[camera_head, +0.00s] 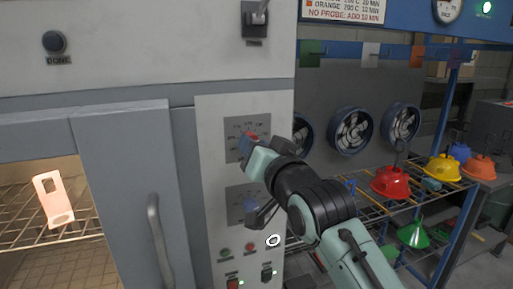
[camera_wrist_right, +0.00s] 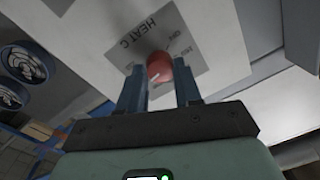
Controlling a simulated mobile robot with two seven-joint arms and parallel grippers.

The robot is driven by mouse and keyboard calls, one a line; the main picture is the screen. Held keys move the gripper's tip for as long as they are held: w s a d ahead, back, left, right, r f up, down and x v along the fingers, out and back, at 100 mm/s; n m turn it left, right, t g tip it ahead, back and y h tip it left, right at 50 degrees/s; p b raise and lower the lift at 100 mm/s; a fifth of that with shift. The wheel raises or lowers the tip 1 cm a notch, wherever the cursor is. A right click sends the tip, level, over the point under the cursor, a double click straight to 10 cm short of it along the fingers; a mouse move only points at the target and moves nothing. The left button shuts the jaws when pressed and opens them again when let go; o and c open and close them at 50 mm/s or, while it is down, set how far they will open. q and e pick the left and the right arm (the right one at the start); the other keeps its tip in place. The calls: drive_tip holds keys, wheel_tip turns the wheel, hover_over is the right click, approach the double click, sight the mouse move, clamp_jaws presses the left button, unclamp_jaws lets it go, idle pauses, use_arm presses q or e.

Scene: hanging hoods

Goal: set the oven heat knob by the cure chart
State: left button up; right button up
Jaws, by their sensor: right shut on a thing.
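The red heat knob (camera_head: 252,135) sits on a grey dial plate (camera_head: 234,127) on the oven's control panel. It also shows in the right wrist view (camera_wrist_right: 158,67), beside the "HEAT C" lettering, with a small white mark on it. My right gripper (camera_wrist_right: 159,84) is shut on this knob, one finger on each side. In the head view the gripper (camera_head: 249,148) covers part of the dial, and I cannot read its setting. The cure chart (camera_head: 345,10) is cut off at the top; lines for orange and "NO PROBE: ADD 10 MIN" show. My left gripper is not in view.
A second dial plate (camera_head: 240,204) and small buttons lie below. The oven door (camera_head: 125,190) has a vertical handle (camera_head: 160,240). Red (camera_head: 390,182), yellow (camera_head: 443,167) and other hoods stand right, near several fans.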

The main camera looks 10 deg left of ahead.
drive_tip(key=o, duration=1)
drive_tip(key=shift+o, duration=0.2)
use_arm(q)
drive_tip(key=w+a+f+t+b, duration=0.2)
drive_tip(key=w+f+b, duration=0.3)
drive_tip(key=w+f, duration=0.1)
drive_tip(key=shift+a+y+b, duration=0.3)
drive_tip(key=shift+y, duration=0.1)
use_arm(e)
drive_tip(key=v, duration=1.3)
drive_tip(key=shift+s, duration=0.2)
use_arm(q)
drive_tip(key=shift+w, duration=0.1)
use_arm(e)
drive_tip(key=shift+d, duration=0.1)
